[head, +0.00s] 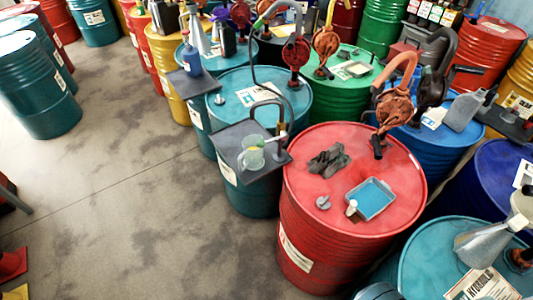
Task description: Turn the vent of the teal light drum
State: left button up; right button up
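A lighter teal drum (292,88) stands upright behind the red drum, with a paper label on its lid. A small grey cap-like fitting (220,99), which looks like a vent, sits near the left edge of that lid; its turn position is too small to tell. A hose and a red hand pump (293,52) rise at the drum's back right. Another teal drum (420,258) is at the bottom right, with a label and a metal funnel on it. I cannot tell from the picture which one is the light drum. Neither gripper is in view.
A red drum (300,165) with gloves, a blue tray (370,199) and a grey fitting stands in front. A dark shelf (228,140) holding a clear jug (254,155) juts out at its left. Drums crowd the back and right. Open concrete floor (130,190) lies left.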

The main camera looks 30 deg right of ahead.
aim_at(220, 100)
jog(key=z, duration=0.35)
jog(key=i+j+z, duration=0.25)
jog(key=z, duration=0.2)
jog(key=i+j+z, duration=0.35)
jog(key=z, duration=0.15)
